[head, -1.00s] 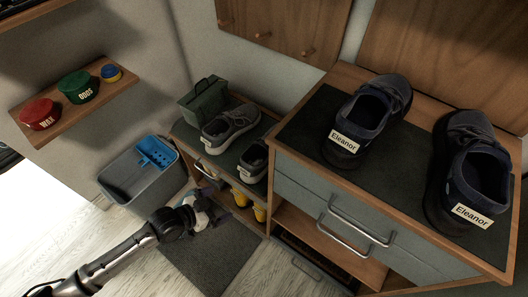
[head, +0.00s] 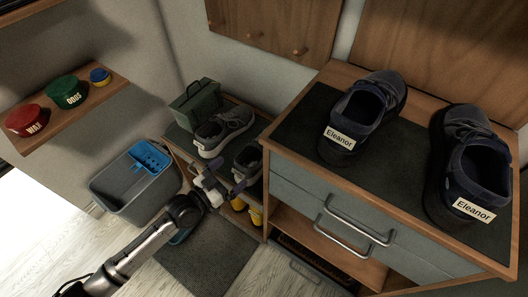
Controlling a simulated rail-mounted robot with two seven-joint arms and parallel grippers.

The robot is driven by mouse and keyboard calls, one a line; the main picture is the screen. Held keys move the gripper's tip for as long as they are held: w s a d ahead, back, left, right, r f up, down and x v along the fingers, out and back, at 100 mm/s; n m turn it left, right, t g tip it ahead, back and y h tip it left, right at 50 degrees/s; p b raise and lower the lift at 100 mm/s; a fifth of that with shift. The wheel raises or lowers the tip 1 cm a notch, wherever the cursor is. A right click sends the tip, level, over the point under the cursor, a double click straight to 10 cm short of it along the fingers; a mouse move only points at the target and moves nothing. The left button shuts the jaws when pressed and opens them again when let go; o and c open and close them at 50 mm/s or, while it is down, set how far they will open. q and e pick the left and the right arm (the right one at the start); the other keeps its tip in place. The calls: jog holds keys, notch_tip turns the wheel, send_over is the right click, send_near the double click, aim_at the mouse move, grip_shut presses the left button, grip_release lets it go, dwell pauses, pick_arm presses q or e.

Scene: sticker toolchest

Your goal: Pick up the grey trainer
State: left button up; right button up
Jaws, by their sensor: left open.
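A grey trainer (head: 225,131) with a pale sole and a blank-looking white heel label stands on the low bench at centre-left. Two navy-grey trainers, one on the left (head: 375,107) and one on the right (head: 478,165), stand on the tall chest with "Eleanor" heel labels. My right gripper is out of view.
A green box (head: 196,102) stands behind the grey trainers. A grey bucket with a blue tray (head: 147,158) is left of the bench. Yellow boots (head: 256,216) sit under it. A wall shelf (head: 112,96) holds tins. The tall chest (head: 292,166) borders the right.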

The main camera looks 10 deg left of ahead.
aim_at(237, 168)
pick_arm(q)
jog(key=shift+b+x, duration=0.9)
jog(key=shift+x, duration=2.2)
jog(key=shift+s, duration=0.1)
jog(key=shift+c, duration=0.3)
jog(key=shift+r, duration=0.1)
jog(key=c, duration=0.9)
